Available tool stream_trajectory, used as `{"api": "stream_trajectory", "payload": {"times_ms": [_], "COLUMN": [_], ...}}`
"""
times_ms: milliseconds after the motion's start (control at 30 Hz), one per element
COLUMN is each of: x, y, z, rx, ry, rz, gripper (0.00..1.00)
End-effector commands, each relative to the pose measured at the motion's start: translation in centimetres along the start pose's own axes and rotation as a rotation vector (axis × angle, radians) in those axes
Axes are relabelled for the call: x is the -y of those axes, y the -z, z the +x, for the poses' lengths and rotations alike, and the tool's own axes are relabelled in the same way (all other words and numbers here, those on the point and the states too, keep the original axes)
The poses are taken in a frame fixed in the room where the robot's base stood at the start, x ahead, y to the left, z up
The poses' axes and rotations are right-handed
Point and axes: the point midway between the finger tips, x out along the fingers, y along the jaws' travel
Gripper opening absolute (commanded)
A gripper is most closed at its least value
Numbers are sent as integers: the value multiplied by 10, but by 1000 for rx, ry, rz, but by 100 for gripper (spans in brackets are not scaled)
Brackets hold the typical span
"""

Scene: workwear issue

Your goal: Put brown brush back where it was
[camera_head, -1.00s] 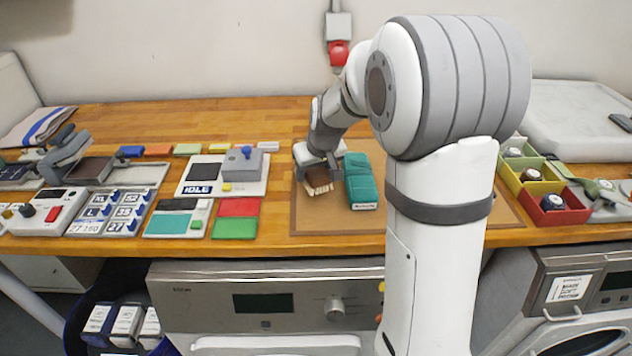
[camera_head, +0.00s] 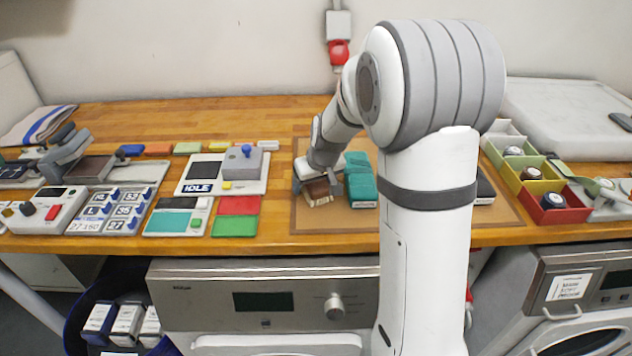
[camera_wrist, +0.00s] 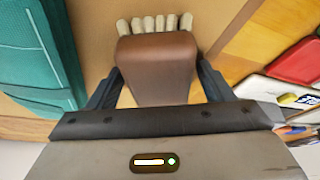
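The brown brush (camera_head: 318,188) has a brown back and pale bristle tufts, and is over the tan mat (camera_head: 430,222). In the wrist view the brush (camera_wrist: 157,68) sits between my two dark fingers, its bristles pointing away from the camera. My gripper (camera_wrist: 157,78) is shut on it, with the fingertips against both sides. In the head view my gripper (camera_head: 318,178) reaches down around the brush; I cannot tell whether the brush touches the mat.
A teal folded item (camera_head: 362,190) lies close right of the brush, also in the wrist view (camera_wrist: 35,55). Red (camera_head: 238,206) and green (camera_head: 234,226) pads lie left of the mat. Colored bins (camera_head: 533,180) stand at the right. The mat's front-left is clear.

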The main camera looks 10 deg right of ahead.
Motion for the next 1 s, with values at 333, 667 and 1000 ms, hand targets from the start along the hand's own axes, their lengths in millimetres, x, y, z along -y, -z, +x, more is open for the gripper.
{"api": "stream_trajectory", "payload": {"times_ms": [333,667,1000], "x": [-1,-1,-1], "y": [2,2,1], "z": [-6,-72,-119], "rx": [-1,-5,-1], "ry": [-1,-2,-1], "rz": [1,1,2], "gripper": [74,74,74]}}
